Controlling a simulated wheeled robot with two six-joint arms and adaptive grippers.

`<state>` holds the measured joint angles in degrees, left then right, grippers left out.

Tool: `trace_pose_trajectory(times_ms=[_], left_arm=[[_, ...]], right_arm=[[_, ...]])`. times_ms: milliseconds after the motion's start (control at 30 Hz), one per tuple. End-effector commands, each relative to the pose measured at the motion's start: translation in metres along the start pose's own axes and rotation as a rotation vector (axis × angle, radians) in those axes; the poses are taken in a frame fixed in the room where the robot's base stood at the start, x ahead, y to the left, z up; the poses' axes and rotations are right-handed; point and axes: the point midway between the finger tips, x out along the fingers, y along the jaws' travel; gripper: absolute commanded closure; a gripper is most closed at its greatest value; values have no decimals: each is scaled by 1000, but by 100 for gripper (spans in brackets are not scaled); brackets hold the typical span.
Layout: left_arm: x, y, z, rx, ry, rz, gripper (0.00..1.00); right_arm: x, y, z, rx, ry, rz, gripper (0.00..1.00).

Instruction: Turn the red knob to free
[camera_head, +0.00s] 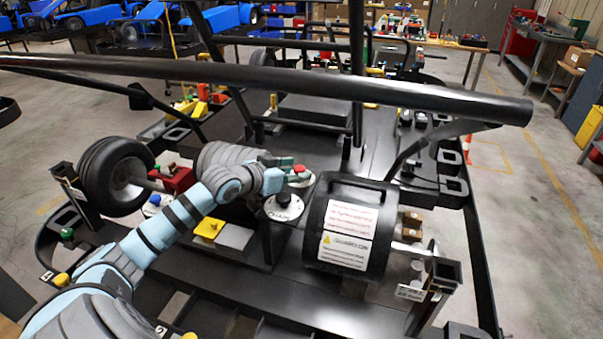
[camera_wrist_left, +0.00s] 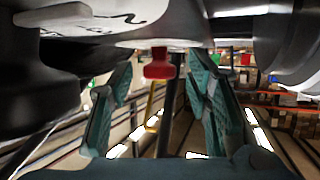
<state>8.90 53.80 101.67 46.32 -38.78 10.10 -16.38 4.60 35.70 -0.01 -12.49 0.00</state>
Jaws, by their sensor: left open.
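The red knob (camera_head: 299,169) stands on a small pale round plate (camera_head: 304,180) in the middle of the black kart stand in the head view. My left gripper (camera_head: 284,167), with teal fingers, is open just to the left of the knob. In the left wrist view the red knob (camera_wrist_left: 160,66) shows between the spread fingers of my left gripper (camera_wrist_left: 160,88), with space visible on both sides. The plate's markings and the knob's exact setting cannot be read. My right gripper is not in view.
A black knob on a white dial (camera_head: 284,207) sits close in front. A black drum with warning labels (camera_head: 350,228) stands to the right. A wheel (camera_head: 115,174) is at the left. A thick black bar (camera_head: 300,84) crosses above the stand. Yellow and white blocks (camera_head: 209,227) lie nearby.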

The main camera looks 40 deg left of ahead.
Motion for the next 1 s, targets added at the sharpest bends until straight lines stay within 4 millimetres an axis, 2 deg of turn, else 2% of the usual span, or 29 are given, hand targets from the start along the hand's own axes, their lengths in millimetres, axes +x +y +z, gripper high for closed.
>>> trace_pose_trajectory(times_ms=[67,200,367,667,867,1000], left_arm=[[0,1,-2,0,1,1,55],[0,1,-3,1,2,1,76],[0,1,-3,2,2,1,100],[0,-1,-2,14,3,27,100],[1,-4,1,48,5,108,100],[2,-7,2,84,9,197,100]], right_arm=[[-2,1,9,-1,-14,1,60],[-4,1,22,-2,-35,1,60],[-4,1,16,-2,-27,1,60],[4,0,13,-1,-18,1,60],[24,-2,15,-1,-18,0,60],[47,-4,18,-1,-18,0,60]])
